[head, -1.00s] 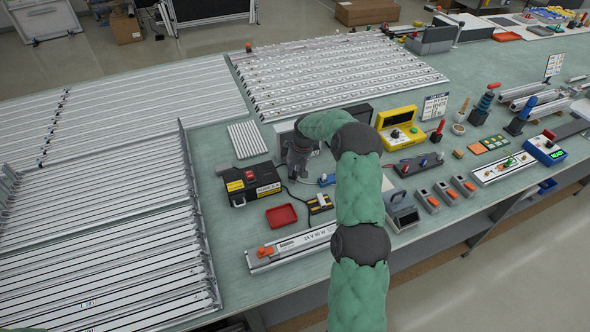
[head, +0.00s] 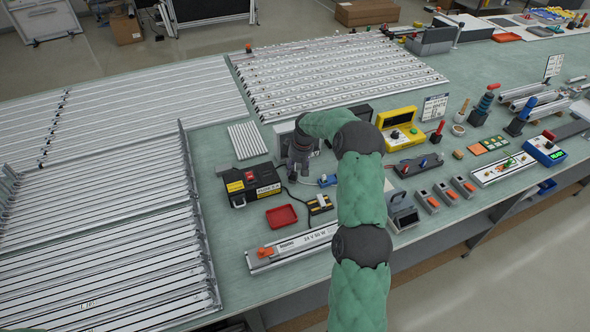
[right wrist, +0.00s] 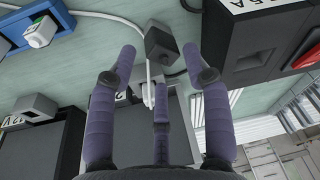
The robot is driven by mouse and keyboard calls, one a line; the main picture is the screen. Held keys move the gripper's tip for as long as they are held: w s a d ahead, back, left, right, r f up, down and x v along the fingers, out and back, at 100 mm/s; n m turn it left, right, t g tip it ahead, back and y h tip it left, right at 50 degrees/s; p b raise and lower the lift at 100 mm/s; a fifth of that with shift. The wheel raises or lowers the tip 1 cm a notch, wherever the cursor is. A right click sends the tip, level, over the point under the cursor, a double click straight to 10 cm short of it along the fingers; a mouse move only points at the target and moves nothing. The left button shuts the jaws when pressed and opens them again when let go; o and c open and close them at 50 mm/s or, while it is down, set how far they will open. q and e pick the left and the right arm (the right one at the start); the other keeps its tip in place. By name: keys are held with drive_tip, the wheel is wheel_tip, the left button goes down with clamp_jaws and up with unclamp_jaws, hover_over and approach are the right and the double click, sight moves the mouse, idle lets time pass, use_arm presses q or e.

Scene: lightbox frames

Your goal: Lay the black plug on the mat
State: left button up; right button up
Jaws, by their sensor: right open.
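The black plug (right wrist: 163,46) shows in the right wrist view as a small dark block with a grey end, with cord beside it. It lies just beyond and between my right gripper's fingertips; I cannot tell whether they touch it. My right gripper (right wrist: 160,75) is open, its purple-grey fingers spread. In the head view my right gripper (head: 300,174) points down beside the black box, and the plug is not clear there. The green mat-like surface (head: 345,200) covers the bench; no separate mat is clear to me. My left gripper is out of view.
A black box with a red switch (head: 252,185) stands left of my gripper. A blue socket with a white plug (right wrist: 40,32) is on the other side. Dark units (right wrist: 40,140) stand close behind.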

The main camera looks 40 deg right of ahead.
drive_tip(key=p+v, duration=0.1)
drive_tip(key=v, duration=0.9)
drive_tip(key=shift+r, duration=0.3)
